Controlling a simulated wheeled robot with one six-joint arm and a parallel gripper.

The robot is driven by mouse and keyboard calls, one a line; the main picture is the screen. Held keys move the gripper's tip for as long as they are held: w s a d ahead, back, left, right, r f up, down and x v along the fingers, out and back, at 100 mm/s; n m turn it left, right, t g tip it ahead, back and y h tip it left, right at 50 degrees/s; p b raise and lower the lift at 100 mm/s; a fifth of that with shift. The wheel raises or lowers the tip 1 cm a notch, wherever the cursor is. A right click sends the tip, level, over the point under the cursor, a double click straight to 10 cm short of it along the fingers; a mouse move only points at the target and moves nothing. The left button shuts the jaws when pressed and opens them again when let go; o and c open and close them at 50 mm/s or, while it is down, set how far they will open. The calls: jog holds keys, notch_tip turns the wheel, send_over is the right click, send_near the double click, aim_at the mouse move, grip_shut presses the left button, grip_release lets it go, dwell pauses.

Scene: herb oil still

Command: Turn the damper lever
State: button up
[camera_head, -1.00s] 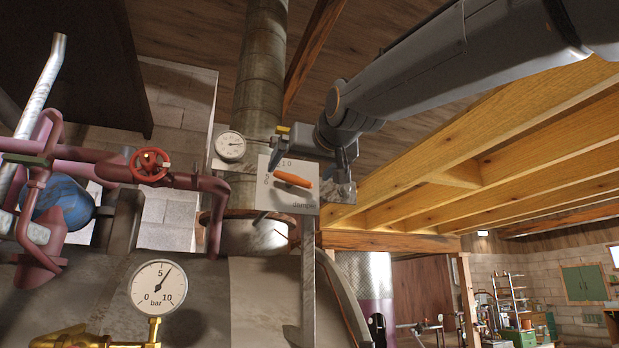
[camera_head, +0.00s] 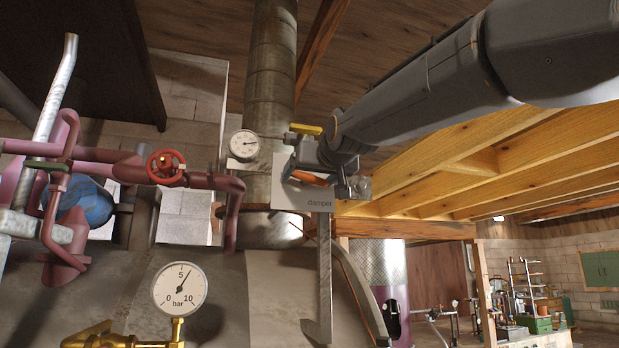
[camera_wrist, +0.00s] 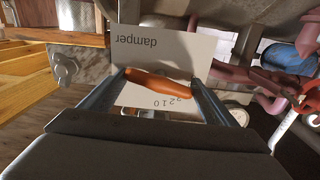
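The damper lever is an orange handle (camera_wrist: 158,84) on a white plate (camera_wrist: 135,45) marked "damper", with a numbered scale. In the wrist view it lies slightly slanted across the plate. My gripper (camera_wrist: 157,77) is open, with one finger beyond each end of the handle; whether they touch it I cannot tell. In the head view my gripper (camera_head: 303,163) is in front of the upper part of the plate (camera_head: 300,197). It hides most of the lever, and only an orange strip (camera_head: 308,180) shows.
The plate is by a large flue pipe (camera_head: 270,90). A round dial (camera_head: 244,145) is close to its left. A red handwheel (camera_head: 165,167) on pink pipes and a bar gauge (camera_head: 180,288) are further left. Wooden beams (camera_head: 480,160) run overhead on the right.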

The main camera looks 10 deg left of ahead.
jog(key=shift+c, duration=1.1)
jog(key=shift+f+n+b, duration=0.1)
jog(key=shift+n+b, duration=0.4)
jog(key=shift+b, duration=0.2)
jog(key=shift+n, duration=0.4)
jog(key=o, duration=0.9)
jog(key=shift+b+v, duration=2.15)
jog(key=shift+v, duration=1.8)
